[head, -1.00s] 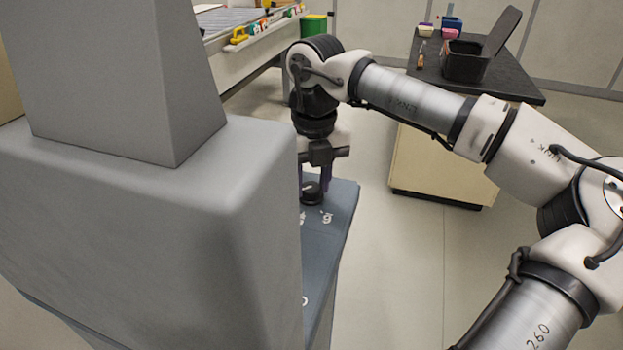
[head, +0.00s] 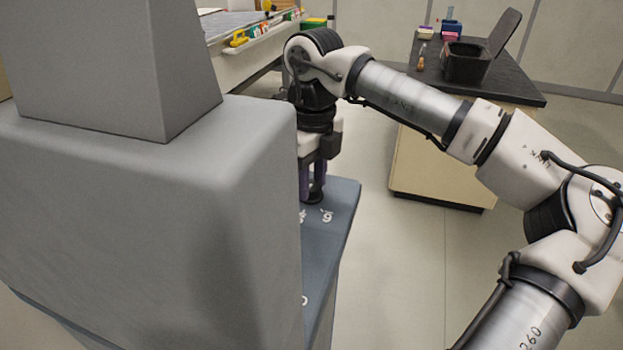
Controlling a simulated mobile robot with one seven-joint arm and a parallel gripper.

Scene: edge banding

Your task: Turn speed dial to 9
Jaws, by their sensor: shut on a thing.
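The blue-grey panel (head: 338,222) lies to the right of the large grey machine housing and carries pale printed figures (head: 326,216). My gripper (head: 312,193) points down at the back of this panel. Its fingers are shut on the dark speed dial, which is mostly hidden by the fingers and the housing edge. I cannot read the dial's pointer or which figure it faces. The left part of the panel is hidden behind the housing.
The grey housing (head: 200,190) stands close on the left of my gripper. A dark-topped table (head: 510,88) with an open black bin (head: 466,63) stands at the back right. A workbench (head: 245,62) is behind. The floor between is clear.

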